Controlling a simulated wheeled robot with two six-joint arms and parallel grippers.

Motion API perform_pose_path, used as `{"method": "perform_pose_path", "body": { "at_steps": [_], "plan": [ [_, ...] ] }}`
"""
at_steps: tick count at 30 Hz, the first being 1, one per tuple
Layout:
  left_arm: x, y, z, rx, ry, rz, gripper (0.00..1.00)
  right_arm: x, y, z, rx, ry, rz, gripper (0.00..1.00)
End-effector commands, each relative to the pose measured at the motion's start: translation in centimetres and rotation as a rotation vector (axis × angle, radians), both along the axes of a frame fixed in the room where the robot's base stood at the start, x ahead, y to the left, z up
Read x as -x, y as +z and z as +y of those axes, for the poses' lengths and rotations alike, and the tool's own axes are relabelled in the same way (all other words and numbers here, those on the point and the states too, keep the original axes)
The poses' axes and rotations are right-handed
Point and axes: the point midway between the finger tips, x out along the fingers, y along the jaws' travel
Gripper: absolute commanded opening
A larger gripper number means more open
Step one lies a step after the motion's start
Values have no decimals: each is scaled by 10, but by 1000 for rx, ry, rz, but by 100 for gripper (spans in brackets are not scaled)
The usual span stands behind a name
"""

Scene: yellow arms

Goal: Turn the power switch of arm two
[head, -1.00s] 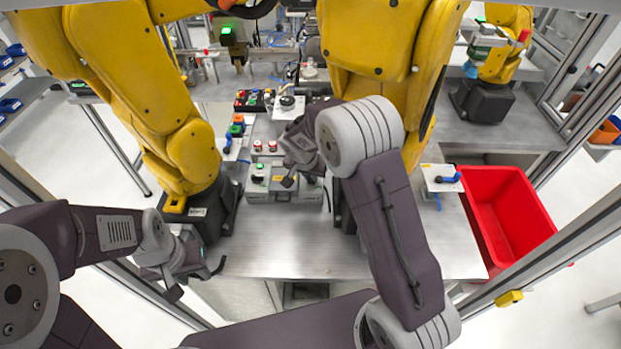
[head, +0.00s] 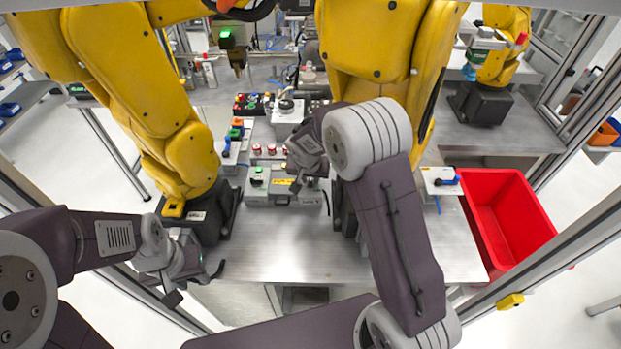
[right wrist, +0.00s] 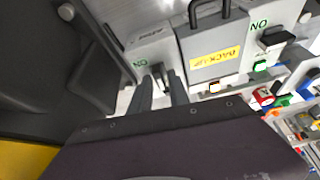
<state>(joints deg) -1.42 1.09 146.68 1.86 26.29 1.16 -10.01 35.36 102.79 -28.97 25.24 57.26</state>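In the head view, a grey control box (head: 284,196) with a yellow label stands on the metal table between the two big yellow arms. My right gripper (head: 303,184) is over its right part. In the right wrist view, its two fingers (right wrist: 161,82) are apart and point at a grey switch box (right wrist: 146,48) marked ON, seen upside down. A small dark part shows between the fingertips; the fingers largely hide that switch. A second ON box has a black rotary switch (right wrist: 275,37) on the right. My left gripper (head: 190,280) hangs near the table's front left edge, away from the switches.
A "BACKUP" box (right wrist: 214,58) with a black handle lies between the switch boxes. Red buttons (head: 264,150) stand behind the control box. A red bin (head: 508,225) is at the right. The front of the table (head: 290,255) is clear.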

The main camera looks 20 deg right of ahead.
Motion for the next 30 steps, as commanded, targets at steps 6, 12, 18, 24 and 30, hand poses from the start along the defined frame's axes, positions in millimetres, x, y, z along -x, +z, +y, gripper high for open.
{"method": "perform_pose_path", "body": {
  "at_steps": [6,12,18,24,30],
  "plan": [
    [0,0,0,0,0,0,36,1,-1,0,0,0,2,34],
    [0,-1,0,0,0,0,36,4,8,1,0,-1,1,34],
    [0,-4,0,0,0,0,36,19,49,8,-1,0,-3,34],
    [0,-5,0,0,0,0,36,30,78,13,0,0,0,34],
    [0,-5,0,0,0,0,36,33,84,13,0,0,2,34]
  ]
}}
